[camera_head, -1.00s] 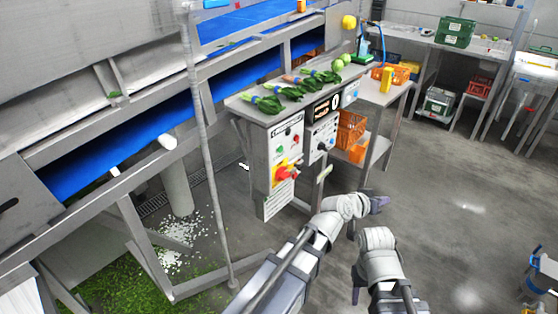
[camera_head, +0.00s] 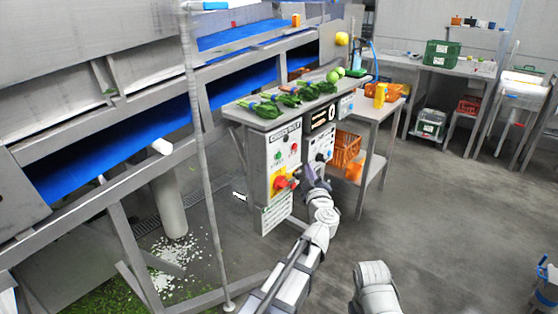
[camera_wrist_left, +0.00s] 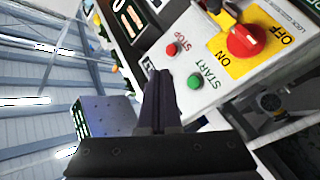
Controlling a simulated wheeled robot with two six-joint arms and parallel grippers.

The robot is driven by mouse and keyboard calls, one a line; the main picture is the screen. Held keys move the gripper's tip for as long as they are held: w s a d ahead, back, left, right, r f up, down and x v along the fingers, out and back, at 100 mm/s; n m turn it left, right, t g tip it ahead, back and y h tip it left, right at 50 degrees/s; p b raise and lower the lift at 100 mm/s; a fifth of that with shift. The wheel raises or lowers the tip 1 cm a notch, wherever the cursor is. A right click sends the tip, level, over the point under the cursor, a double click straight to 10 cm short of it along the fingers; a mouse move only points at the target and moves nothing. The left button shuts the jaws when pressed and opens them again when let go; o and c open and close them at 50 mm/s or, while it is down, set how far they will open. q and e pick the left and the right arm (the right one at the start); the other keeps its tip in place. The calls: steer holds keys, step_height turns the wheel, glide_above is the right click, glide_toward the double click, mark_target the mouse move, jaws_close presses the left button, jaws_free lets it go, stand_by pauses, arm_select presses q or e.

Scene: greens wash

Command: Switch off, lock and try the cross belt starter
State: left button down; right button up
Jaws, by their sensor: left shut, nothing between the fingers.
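The cross belt starter (camera_head: 283,160) is a pale panel on the front of the steel bench. Its red rotary switch (camera_head: 281,183) sits on a yellow plate. The left wrist view shows the red knob (camera_wrist_left: 245,42) between the ON and OFF labels; I cannot tell which it points to. That view also shows the red STOP button (camera_wrist_left: 171,49) and green START button (camera_wrist_left: 194,81). My left gripper (camera_head: 309,176) is shut and empty, just right of the switch; its fingertips (camera_wrist_left: 160,75) appear near the STOP button. My right gripper is out of view. I cannot make out a lock.
A second control box (camera_head: 320,148) with a dial is beside the starter, close to my left gripper. Leafy bunches (camera_head: 285,97) lie on the bench top (camera_head: 262,122). A thin upright post (camera_head: 207,190) stands left of the panel.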

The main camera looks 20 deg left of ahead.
arm_select(q)
steer(key=w+a, duration=0.3)
steer(key=a, duration=0.5)
steer(key=shift+a, duration=0.15)
stand_by(0.4)
steer(key=shift+a, duration=0.1)
stand_by(1.9)
steer(key=shift+w+a, duration=0.15)
steer(key=shift+a, duration=0.15)
steer(key=shift+w+a, duration=0.2)
steer(key=shift+a, duration=0.2)
stand_by(1.0)
steer(key=shift+s+d, duration=0.35)
steer(key=shift+d, duration=0.45)
steer(key=shift+d, duration=0.15)
steer(key=shift+s+d, duration=0.3)
steer(key=shift+d, duration=0.45)
steer(key=shift+s+d, duration=0.25)
steer(key=shift+d, duration=0.45)
steer(key=shift+s+d, duration=0.3)
steer(key=shift+d, duration=0.45)
